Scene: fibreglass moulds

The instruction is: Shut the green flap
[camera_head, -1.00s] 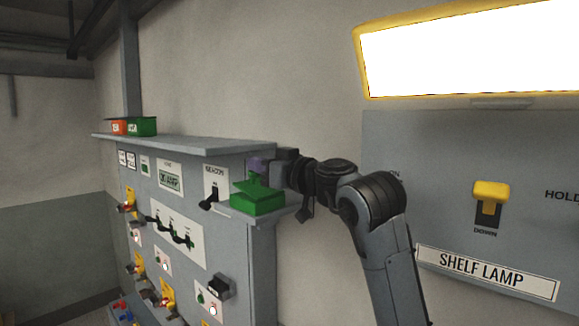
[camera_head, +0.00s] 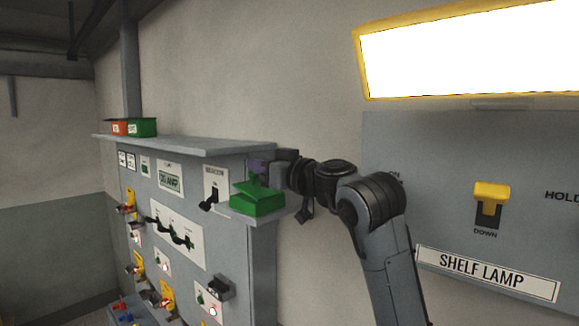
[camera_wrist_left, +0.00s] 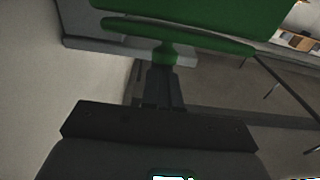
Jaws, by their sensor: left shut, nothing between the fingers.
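The green flap (camera_head: 258,187) sits on a green box (camera_head: 258,205) at the right end of the grey panel in the head view. It looks partly raised and tilted, though its exact angle is hard to tell. My left gripper (camera_head: 270,168) is right behind and above it, shut and empty. In the left wrist view a green bar with a short stem (camera_wrist_left: 165,55) lies just beyond the shut fingertips (camera_wrist_left: 163,82), with a larger green surface (camera_wrist_left: 205,14) behind it. I cannot tell whether the fingers touch the green part. My right gripper is out of view.
The panel carries several switches, labels and lights below a grey shelf (camera_head: 190,145). Red (camera_head: 119,128) and green (camera_head: 143,127) bins stand on the shelf. A yellow-handled switch (camera_head: 490,195) and a shelf lamp label (camera_head: 487,274) are on the right wall panel, under a bright yellow-framed lamp.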

